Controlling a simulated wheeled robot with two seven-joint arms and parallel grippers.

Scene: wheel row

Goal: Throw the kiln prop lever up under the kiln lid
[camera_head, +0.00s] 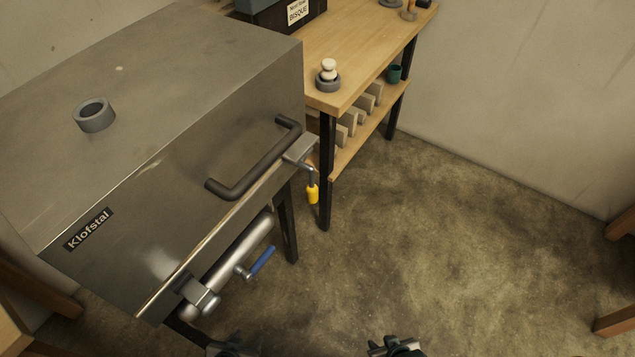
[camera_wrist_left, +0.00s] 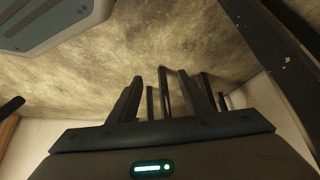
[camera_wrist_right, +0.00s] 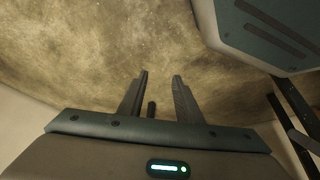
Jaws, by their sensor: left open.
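The steel kiln lid (camera_head: 190,140) fills the left of the head view. It carries a dark bar handle (camera_head: 252,175) on its front face and looks lowered. A small lever with a yellow grip (camera_head: 312,192), likely the kiln prop lever, hangs down at the lid's right front corner. My left gripper (camera_head: 235,344) is at the bottom edge of the head view, below the kiln front. It is open and touches nothing I can see. My right gripper (camera_head: 396,346) is at the bottom edge further right, over bare floor. Its fingers stand apart and empty in the right wrist view (camera_wrist_right: 160,95).
A blue-handled valve (camera_head: 261,262) sticks out from a steel pipe (camera_head: 240,250) below the lid. A wooden workbench (camera_head: 350,60) with a lower shelf stands behind the kiln's right side. The concrete floor (camera_head: 440,240) right of the kiln is clear. Wooden furniture shows at the far right edge.

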